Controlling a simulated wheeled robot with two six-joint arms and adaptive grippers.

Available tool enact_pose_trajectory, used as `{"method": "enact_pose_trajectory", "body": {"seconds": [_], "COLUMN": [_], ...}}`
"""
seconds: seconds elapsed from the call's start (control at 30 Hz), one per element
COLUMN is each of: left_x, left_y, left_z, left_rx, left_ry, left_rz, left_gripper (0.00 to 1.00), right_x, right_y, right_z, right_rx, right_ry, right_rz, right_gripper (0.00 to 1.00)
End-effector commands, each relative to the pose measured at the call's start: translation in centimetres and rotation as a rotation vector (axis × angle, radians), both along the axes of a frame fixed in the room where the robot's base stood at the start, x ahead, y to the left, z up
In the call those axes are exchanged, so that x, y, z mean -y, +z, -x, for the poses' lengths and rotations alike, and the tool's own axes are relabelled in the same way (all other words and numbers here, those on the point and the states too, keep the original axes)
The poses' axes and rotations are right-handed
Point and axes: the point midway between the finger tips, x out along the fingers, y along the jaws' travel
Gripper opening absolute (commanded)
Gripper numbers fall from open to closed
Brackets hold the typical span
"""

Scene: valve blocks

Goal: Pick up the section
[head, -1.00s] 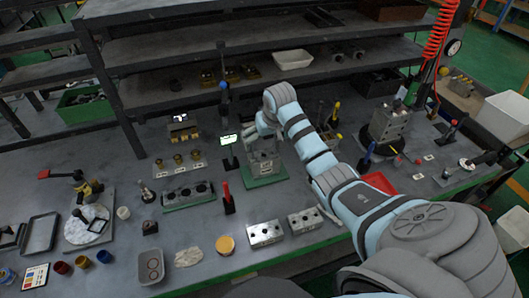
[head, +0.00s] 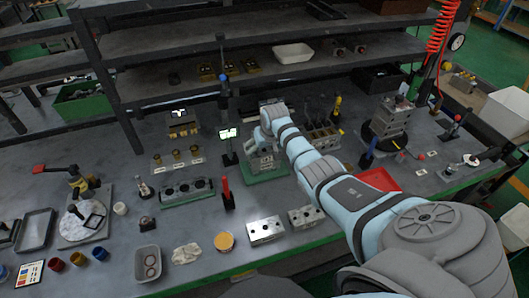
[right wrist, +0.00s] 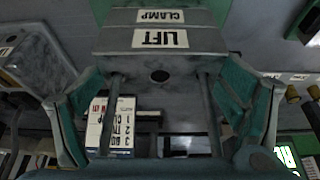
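A grey block stack (head: 262,163) stands on a green base (head: 266,175) in the middle of the bench. My right gripper (head: 264,140) is above it, with the fingertips partly hidden by my own wrist. In the right wrist view, a grey section marked LIFT (right wrist: 160,70) lies in front of the gripper, with a CLAMP label beyond. Two dark rods stand out from it. The two green fingers (right wrist: 160,105) are spread wide, one on each side. I cannot tell whether they touch the section. My left gripper is not in view.
A green-lit display (head: 228,133) and a red-handled tool (head: 227,195) stand close to the left of the base. Metal blocks (head: 266,231) lie in front. A block tower (head: 388,118) stands to the right. Shelves (head: 260,75) rise behind.

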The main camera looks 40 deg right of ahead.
Motion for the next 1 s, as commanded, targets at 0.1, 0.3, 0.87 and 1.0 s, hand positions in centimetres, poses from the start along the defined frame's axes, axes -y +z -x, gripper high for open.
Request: {"method": "enact_pose_trajectory", "body": {"seconds": [0.1,0.3,0.87,1.0], "left_x": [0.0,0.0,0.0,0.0], "left_y": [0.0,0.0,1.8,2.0], "left_z": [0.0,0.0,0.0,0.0], "left_rx": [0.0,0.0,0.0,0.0], "left_ry": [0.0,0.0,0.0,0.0], "left_rz": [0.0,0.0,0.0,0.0], "left_gripper": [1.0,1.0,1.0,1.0], "right_x": [0.0,0.0,0.0,0.1], "right_y": [0.0,0.1,8.1,11.8], "right_z": [0.0,-0.1,-0.2,-0.2], "right_rx": [0.0,0.003,0.008,0.007], "right_ry": [0.0,0.0,0.001,-0.001], "right_rz": [0.0,0.001,0.001,0.001], "right_gripper": [0.5,0.42,0.42,0.42]}}
